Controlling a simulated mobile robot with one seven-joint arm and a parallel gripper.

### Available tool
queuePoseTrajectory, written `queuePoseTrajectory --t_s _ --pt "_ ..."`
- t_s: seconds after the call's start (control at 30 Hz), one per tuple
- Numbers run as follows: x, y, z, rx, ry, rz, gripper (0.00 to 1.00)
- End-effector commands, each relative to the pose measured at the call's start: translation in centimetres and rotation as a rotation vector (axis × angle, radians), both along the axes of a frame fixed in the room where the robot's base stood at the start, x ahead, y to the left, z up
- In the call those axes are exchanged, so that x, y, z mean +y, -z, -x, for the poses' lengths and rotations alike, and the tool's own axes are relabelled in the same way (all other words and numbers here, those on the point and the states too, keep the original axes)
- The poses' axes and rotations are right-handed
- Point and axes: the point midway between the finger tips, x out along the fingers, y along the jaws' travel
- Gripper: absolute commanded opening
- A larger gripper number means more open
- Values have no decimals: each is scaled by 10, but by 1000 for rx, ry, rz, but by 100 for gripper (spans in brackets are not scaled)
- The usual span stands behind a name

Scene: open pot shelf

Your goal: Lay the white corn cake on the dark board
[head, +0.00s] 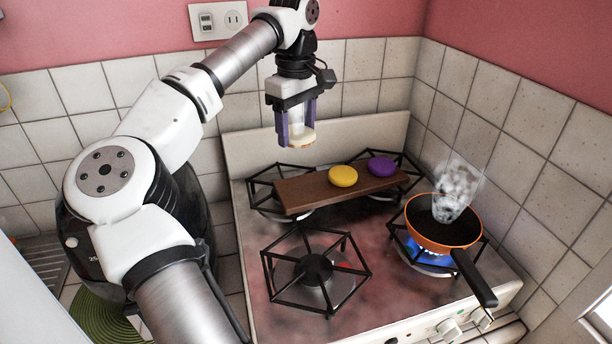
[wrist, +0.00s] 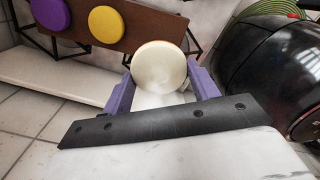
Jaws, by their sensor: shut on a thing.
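The white corn cake (wrist: 160,67) is a pale round disc held between the two purple fingers of my gripper (wrist: 160,88). In the head view my gripper (head: 296,130) is shut on the cake (head: 302,139), high above the back left of the stove. The dark board (head: 330,191) is a brown wooden plank lying across the rear burner grates, below and to the right of my gripper. A yellow cake (head: 343,176) sits near the middle of the board and a purple cake (head: 381,166) towards its right end. The board's left part is bare.
An orange pan (head: 441,233) stands on a lit blue flame at the right, steam rising and its black handle pointing front right. The front left burner grate (head: 316,270) is empty. A tiled wall (head: 375,75) runs behind the stove.

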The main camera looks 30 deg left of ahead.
Motion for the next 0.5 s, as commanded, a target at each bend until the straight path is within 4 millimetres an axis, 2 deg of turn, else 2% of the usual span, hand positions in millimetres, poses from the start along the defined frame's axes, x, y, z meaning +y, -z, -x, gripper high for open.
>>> queuePoseTrajectory --t_s 0.1,0.2,0.5 --pt "0 31 1 1 1 2 37" --pt "0 50 0 -1 1 1 37" --pt "0 75 0 -1 -1 0 37"
